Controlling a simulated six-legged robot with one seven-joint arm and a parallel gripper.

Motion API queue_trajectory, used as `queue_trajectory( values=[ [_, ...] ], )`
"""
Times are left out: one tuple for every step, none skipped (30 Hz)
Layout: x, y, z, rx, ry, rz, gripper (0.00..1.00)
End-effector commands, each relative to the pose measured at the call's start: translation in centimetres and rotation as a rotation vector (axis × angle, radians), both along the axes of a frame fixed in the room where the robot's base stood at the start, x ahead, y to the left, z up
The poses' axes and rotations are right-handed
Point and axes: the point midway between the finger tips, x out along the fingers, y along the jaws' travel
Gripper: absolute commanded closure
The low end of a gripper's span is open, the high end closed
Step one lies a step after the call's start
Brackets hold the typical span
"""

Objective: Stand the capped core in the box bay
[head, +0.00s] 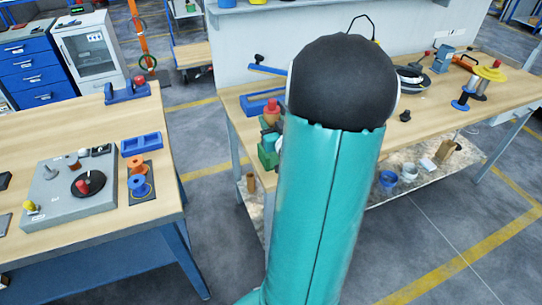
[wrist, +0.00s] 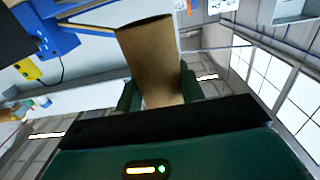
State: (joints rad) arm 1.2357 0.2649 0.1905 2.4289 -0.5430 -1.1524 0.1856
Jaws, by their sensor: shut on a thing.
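In the wrist view, my gripper (wrist: 157,92) has dark green fingers shut on a plain tan-brown core (wrist: 150,55). The core runs away from the gripper toward the top of the picture, slightly tilted. I cannot make out a cap on it; its near end is hidden behind the gripper body. A blue structure (wrist: 40,25) shows at the upper left of the wrist view, apart from the core. In the head view, my gripper and the core are out of sight. I cannot tell for sure which thing is the box bay.
The left bench holds a grey winding plate (head: 75,192), a blue tray (head: 142,145) and orange and blue spools (head: 137,175). The back bench (head: 430,105) carries a blue frame (head: 262,103), green blocks (head: 268,153) and spools. My arm covers the middle; floor shows between the benches.

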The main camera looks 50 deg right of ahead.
Motion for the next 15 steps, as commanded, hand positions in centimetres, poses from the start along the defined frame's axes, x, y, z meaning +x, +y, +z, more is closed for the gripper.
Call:
queue_trajectory(
  values=[
    [-0.36,-0.11,0.22,-0.002,0.000,-0.005,0.95],
    [-0.51,-0.14,0.25,-0.001,0.000,-0.007,0.95],
    [-0.60,-0.17,0.25,-0.001,0.001,-0.008,0.95],
    [-0.63,-0.16,0.25,-0.001,0.001,-0.008,0.95],
    [-0.65,-0.14,0.24,0.000,0.001,-0.008,0.95],
    [-0.69,-0.10,0.23,0.000,0.001,-0.008,0.95],
    [-0.70,-0.07,0.23,0.000,0.001,-0.007,0.95],
    [-0.72,-0.04,0.23,0.000,0.001,-0.007,0.95],
    [-0.75,-0.01,0.23,-0.001,0.001,-0.007,0.95],
    [-0.77,-0.01,0.24,-0.001,0.001,-0.007,0.95],
    [-0.79,-0.01,0.24,-0.001,0.001,-0.007,0.95],
    [-0.81,-0.01,0.24,-0.001,0.001,-0.007,0.95],
    [-0.81,-0.01,0.24,-0.001,0.001,-0.007,0.95],
    [-0.80,-0.02,0.22,-0.001,0.001,-0.007,0.95],
    [-0.78,-0.01,0.10,0.000,0.001,-0.007,0.95]
  ],
)
